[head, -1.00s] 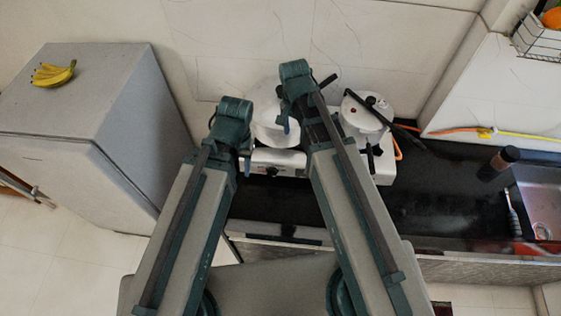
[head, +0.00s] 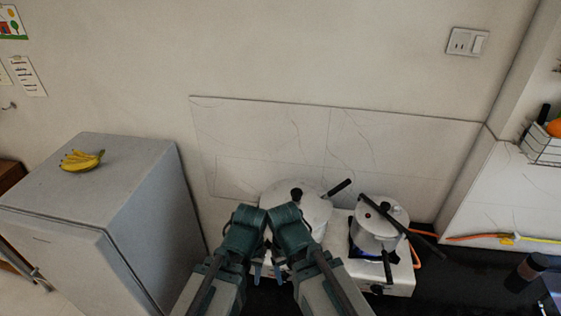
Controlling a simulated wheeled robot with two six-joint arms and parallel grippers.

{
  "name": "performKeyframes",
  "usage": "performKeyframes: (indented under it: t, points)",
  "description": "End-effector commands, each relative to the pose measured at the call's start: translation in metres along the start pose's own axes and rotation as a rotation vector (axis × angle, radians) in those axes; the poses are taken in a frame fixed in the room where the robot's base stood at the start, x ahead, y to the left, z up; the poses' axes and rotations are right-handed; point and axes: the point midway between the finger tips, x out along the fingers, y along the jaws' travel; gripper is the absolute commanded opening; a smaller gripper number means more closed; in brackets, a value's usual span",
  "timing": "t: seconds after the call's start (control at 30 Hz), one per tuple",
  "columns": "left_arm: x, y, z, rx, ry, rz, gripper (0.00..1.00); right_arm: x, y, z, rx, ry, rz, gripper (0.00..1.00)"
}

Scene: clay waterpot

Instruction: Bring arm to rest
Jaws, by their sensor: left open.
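My two grey arms with dark teal joints come in from the bottom of the head view, side by side. Their teal joints sit close together in front of the stove. My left gripper (head: 257,273) shows as a small bluish part beside the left arm's teal joint; it is open, with nothing seen in it. My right gripper (head: 279,273) is mostly hidden by the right arm's joint, and its jaws cannot be made out.
A grey fridge (head: 130,200) with bananas (head: 82,160) on top is at left. A dark bottle (head: 526,272) stands at right.

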Motion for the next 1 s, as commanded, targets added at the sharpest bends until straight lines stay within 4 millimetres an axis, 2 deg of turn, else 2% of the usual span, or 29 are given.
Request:
performKeyframes:
  t: [0.03, 0.17, 0.6, 0.7, 0.83, 1.0]
  points:
    - [0.015, 0.001, -0.001, 0.001, 0.0, 0.0, 0.5, 0.015, -0.001, -0.001, -0.001, 0.0, 0.0, 0.78]
    - [0.045, 0.004, -0.003, 0.006, 0.001, -0.001, 0.5, 0.045, -0.004, -0.003, -0.005, 0.001, 0.001, 0.78]
    - [0.186, 0.016, -0.012, 0.03, 0.004, -0.005, 0.5, 0.186, -0.016, -0.012, -0.028, 0.004, 0.005, 0.78]
    - [0.212, 0.018, -0.014, 0.035, 0.004, -0.005, 0.5, 0.212, -0.018, -0.014, -0.034, 0.005, 0.005, 0.78]
    - [0.226, 0.02, -0.015, 0.04, 0.005, -0.006, 0.5, 0.226, -0.02, -0.015, -0.038, 0.005, 0.006, 0.78]
    - [0.224, 0.019, -0.015, 0.041, 0.005, -0.006, 0.5, 0.224, -0.019, -0.015, -0.039, 0.005, 0.006, 0.78]
